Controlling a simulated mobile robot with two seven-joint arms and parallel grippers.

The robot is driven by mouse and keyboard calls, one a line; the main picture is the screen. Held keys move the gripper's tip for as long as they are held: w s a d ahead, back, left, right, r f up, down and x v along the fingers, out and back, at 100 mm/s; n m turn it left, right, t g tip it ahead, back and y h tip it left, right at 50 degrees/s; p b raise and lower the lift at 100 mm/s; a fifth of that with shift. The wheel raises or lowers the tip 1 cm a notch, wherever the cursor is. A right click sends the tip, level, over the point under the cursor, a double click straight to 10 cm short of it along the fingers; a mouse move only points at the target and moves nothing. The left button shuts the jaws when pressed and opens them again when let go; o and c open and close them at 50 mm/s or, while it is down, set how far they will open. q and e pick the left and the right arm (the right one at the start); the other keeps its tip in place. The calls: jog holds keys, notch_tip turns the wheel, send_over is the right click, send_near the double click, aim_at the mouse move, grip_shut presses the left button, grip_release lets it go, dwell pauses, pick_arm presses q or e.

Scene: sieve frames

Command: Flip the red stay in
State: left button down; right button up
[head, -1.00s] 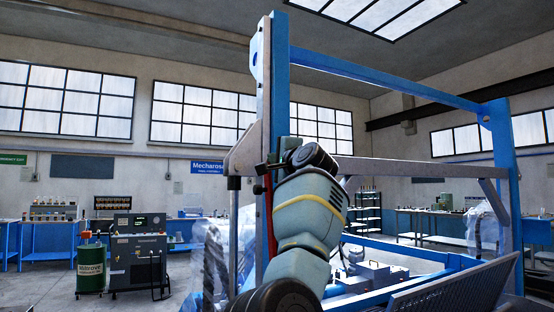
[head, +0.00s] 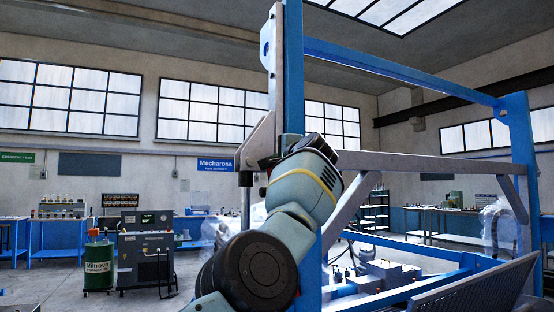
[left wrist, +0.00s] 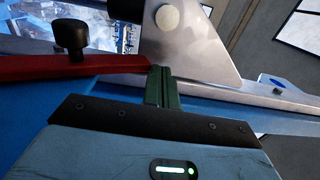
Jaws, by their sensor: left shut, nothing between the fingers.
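The red stay (left wrist: 85,67) shows in the left wrist view as a flat red bar coming in from the left edge, with a black knob (left wrist: 70,36) on it. My left gripper (left wrist: 162,82) has its green fingers shut and empty. The fingertips are at the bar's right end; whether they touch it I cannot tell. In the head view my left arm covers the stay and the gripper, in front of the blue post (head: 292,75). My right gripper is in neither view.
A grey metal plate (left wrist: 190,50) with a pale round pin (left wrist: 167,17) is just beyond the fingers. A blue top rail (head: 400,70) and grey crossbar (head: 420,165) run right from the post. A slatted panel (head: 480,285) stands low right.

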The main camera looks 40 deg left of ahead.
pick_arm(q)
jog(key=shift+a, duration=0.3)
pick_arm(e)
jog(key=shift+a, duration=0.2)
pick_arm(q)
jog(key=shift+w+a+f, duration=0.25)
jog(key=shift+a+f, duration=0.05)
jog(key=shift+a, duration=0.15)
jog(key=shift+d, duration=0.1)
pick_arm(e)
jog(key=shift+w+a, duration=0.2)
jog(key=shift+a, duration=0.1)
pick_arm(q)
jog(key=shift+f, duration=0.15)
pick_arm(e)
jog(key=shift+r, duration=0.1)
